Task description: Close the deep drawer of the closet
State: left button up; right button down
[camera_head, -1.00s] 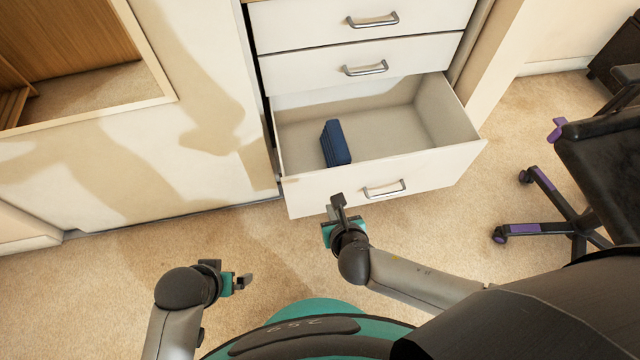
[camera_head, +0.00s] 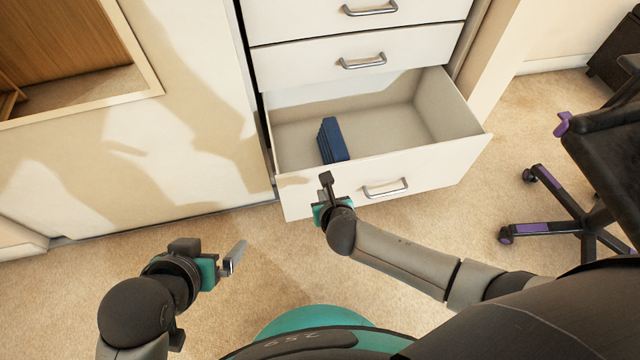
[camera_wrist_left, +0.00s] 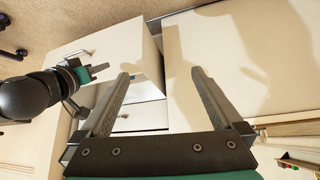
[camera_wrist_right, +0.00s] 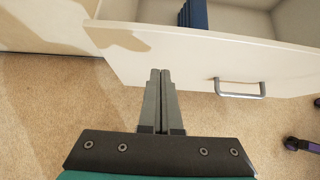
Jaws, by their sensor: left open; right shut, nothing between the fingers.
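The deep drawer (camera_head: 430,172) is the lowest drawer of the white closet and stands pulled out, with a silver bar handle (camera_head: 385,188) on its front. A dark blue object (camera_head: 333,140) lies inside it. My right gripper (camera_head: 325,180) is shut and empty, by the left part of the drawer front. In the right wrist view its fingers (camera_wrist_right: 160,80) point at the lower edge of the front (camera_wrist_right: 180,55), left of the handle; I cannot tell whether they touch. My left gripper (camera_head: 235,258) is open and empty, lower left, away from the drawer. Its spread fingers show in the left wrist view (camera_wrist_left: 160,90).
Two upper drawers (camera_head: 350,65) are shut. A cream panel (camera_head: 180,130) stands left of the drawers. A black chair with purple trim (camera_head: 600,150) is at the right.

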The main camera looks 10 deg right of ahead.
pick_arm(q)
jog(key=shift+w+d+t+h+b, duration=0.35)
jog(key=shift+w+d+t, duration=0.15)
jog(key=shift+d, duration=0.2)
jog(key=shift+w+d+t+h+b, duration=0.25)
jog(key=shift+w+d+t, duration=0.2)
jog(key=shift+d+t, duration=0.25)
jog(key=shift+w+d+t+h+b, duration=0.25)
jog(key=shift+w+d+t+h, duration=0.2)
jog(key=shift+d, duration=0.25)
pick_arm(e)
jog(key=shift+w+a+r, duration=0.1)
jog(key=shift+w, duration=1.75)
pick_arm(q)
jog(key=shift+a, duration=0.1)
